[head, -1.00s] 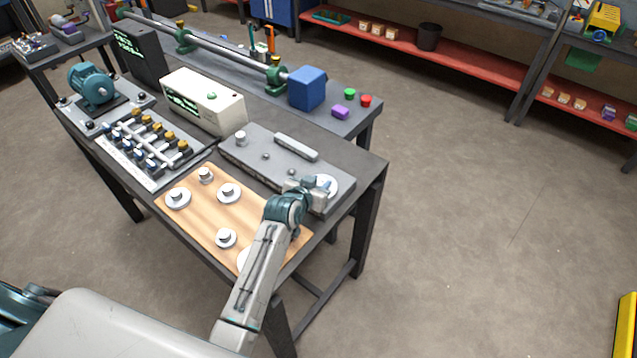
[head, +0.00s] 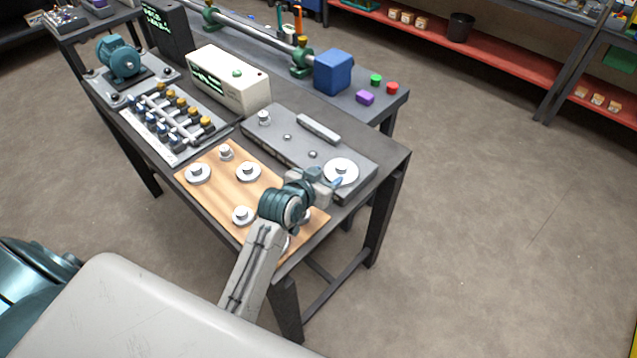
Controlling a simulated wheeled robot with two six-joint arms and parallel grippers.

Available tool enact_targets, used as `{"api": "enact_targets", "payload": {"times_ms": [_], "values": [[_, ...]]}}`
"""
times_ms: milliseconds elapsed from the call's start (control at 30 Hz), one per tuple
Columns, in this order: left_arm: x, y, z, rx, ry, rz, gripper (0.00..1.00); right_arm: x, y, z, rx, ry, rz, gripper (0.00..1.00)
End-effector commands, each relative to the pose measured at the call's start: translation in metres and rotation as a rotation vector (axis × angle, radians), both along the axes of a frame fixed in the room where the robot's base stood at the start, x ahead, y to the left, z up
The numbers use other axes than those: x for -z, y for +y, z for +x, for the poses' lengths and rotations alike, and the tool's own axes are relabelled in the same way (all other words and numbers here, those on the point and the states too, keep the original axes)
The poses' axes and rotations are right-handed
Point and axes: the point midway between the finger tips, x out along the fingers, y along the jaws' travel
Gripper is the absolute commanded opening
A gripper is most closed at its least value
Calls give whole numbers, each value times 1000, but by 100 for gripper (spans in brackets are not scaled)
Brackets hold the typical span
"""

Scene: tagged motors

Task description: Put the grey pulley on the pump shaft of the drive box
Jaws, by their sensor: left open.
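The drive box (head: 290,157) is a flat grey housing on the dark bench. A pale grey pulley (head: 341,170) sits flat at its right end, around a short shaft stub. A smaller post (head: 264,117) stands at its far left corner. No label shows which shaft is the pump shaft. My left gripper (head: 334,184) is open, just beside the near edge of this pulley; whether they touch cannot be told. Several similar pulleys, one here (head: 248,172), lie on the wooden board (head: 216,190); my arm hides part of the board. My right gripper is not in view.
A bar (head: 318,128) and small knobs rise from the box top. Left of it stand a cream instrument (head: 230,80), a manifold with valves (head: 168,117) and a teal motor (head: 121,58). A blue block (head: 333,72) stands behind. The floor to the right is clear.

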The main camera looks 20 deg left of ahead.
Motion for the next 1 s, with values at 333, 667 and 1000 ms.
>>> {"api": "enact_targets", "payload": {"times_ms": [333,667,1000], "values": [[-16,5,-32,0,-1,0,50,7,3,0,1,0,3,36],[-16,5,-32,1,0,0,50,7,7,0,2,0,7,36],[-16,5,-32,1,0,0,50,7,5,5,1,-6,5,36]]}}
